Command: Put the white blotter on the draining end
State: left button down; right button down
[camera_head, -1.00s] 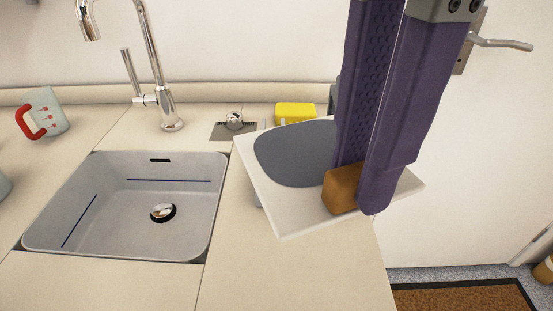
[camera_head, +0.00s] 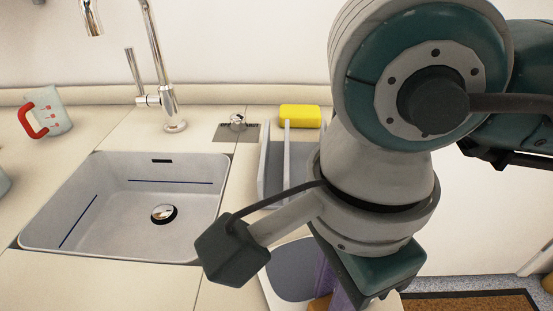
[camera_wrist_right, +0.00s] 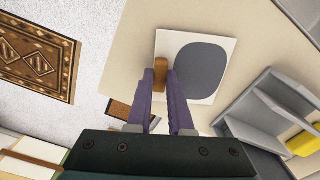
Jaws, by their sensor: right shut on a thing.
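The white blotter (camera_head: 292,272) is a flat white square with a dark grey rounded patch and a brown block handle (camera_wrist_right: 160,78) at one edge. In the head view my right arm hides much of the blotter and most of the gripper. I cannot tell if the blotter touches the counter. The draining end is not clearly marked. My left gripper is not in view.
A grey rack with upright dividers (camera_head: 272,165) stands right of the sink (camera_head: 125,215), beyond the blotter. A yellow sponge (camera_head: 300,115) is behind it. A patterned mat (camera_wrist_right: 38,55) lies on the floor past the counter's edge.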

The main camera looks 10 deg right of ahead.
jog(key=shift+f, duration=0.15)
jog(key=c, duration=0.8)
grip_release()
jog(key=shift+r, duration=0.5)
notch_tip(320, 180, up, 12)
jog(key=shift+f+p, duration=0.25)
jog(key=shift+p, duration=0.1)
jog(key=shift+s, duration=0.1)
